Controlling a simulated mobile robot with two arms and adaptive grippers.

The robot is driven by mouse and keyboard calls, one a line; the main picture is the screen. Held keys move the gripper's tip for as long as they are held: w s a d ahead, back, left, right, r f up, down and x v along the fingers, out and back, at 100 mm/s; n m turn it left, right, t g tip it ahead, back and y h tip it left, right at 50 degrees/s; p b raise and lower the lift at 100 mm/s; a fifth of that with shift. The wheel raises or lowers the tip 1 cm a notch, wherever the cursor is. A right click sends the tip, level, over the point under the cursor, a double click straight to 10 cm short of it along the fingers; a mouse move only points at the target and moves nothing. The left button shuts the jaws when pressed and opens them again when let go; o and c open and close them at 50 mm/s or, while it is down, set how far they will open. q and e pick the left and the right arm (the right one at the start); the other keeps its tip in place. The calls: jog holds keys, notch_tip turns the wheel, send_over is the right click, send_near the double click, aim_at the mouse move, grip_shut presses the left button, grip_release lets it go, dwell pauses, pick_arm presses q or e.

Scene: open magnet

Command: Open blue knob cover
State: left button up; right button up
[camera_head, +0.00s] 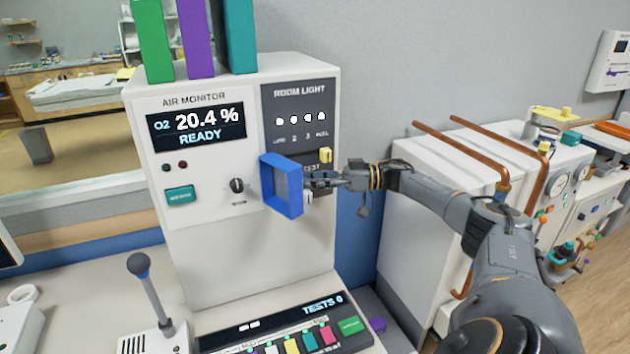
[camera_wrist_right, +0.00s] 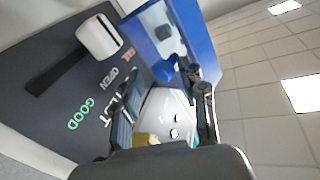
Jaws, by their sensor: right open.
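The blue cover (camera_head: 281,185) is a boxy frame with a paler window. It stands out from the front of the white air monitor cabinet, by the dark panel's left edge. In the wrist view the blue cover (camera_wrist_right: 202,50) is at the top, and a dark shape shows through its window. My right gripper (camera_head: 312,181) is open just right of the cover, with its fingers close to the cover's right side. In the wrist view a finger of my right gripper (camera_wrist_right: 185,88) overlaps the cover's lower edge; contact is unclear. My left gripper is out of view.
A white cylinder (camera_wrist_right: 98,37) with a dark lever sticks out of the panel near the cover. A black knob (camera_head: 237,185) is left of the cover. A microphone-like stick (camera_head: 146,285) stands on the desk.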

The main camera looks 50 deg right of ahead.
jog(key=shift+w+a+r, duration=0.1)
jog(key=shift+w+a, duration=0.15)
dwell(0.3)
jog(key=v, duration=1.2)
jog(key=shift+s+d, duration=0.1)
dwell(0.3)
